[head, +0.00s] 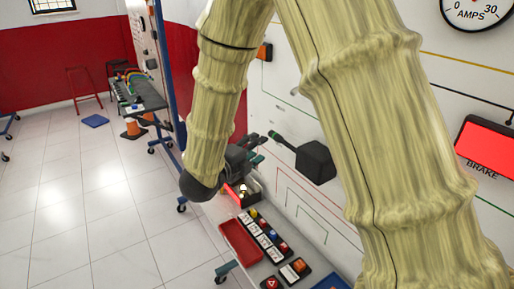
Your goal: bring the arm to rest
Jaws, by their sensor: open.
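My arm, in a pale yellow ribbed sleeve, fills the middle and right of the head view and bends down at the left. My gripper (256,150) shows small and dark grey, partly hidden behind the lower arm section. Its fingers are apart and point to the right, with nothing visible between them. It appears close to the white trainer panel and left of a black lever with a green tip (290,146); I cannot tell whether they touch.
Below the gripper are a box with a lit bulb (242,190), a red tray (241,241) and a row of switches (265,238). A red BRAKE light (488,150) and an amps gauge (478,8) are on the panel. Tiled floor (90,210) at left is clear.

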